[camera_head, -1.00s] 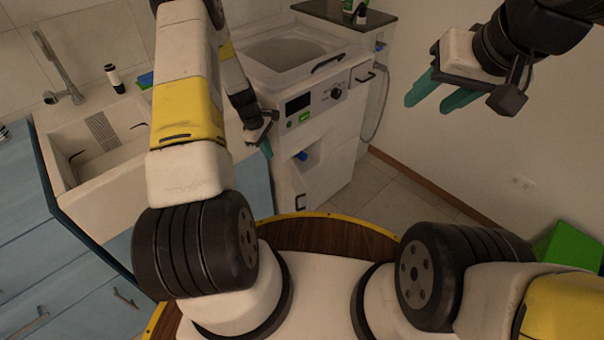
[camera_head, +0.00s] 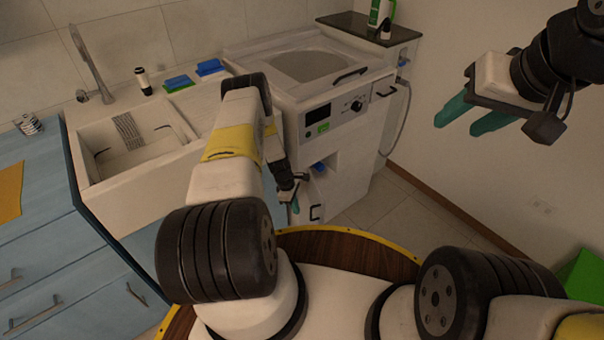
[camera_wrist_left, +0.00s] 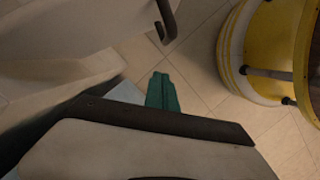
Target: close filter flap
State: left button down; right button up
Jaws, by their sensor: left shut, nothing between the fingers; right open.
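The white washing machine (camera_head: 345,130) stands at the centre of the head view. Low on its front is an opening with a blue part (camera_head: 320,167) inside. The filter flap (camera_head: 311,196), with a dark handle (camera_head: 316,212), shows below this opening and appears to be open; its exact angle is unclear. My left gripper (camera_head: 295,205) is shut and empty, just left of the flap handle. In the left wrist view, its teal fingertips (camera_wrist_left: 163,93) are together, below and apart from the hooked handle (camera_wrist_left: 166,22). My right gripper (camera_head: 463,119) is open and empty, high at the right.
A sink (camera_head: 130,150) and blue cabinets (camera_head: 50,230) stand to the left of the machine. A grey hose (camera_head: 402,115) hangs at its right side. A green box (camera_head: 583,275) sits at the lower right. Tiled floor (camera_head: 395,210) is clear to the right of the machine.

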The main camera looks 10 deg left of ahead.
pick_arm(q)
jog(key=shift+d+r, duration=0.2)
jog(key=shift+d, duration=1.65)
jog(key=shift+d, duration=0.15)
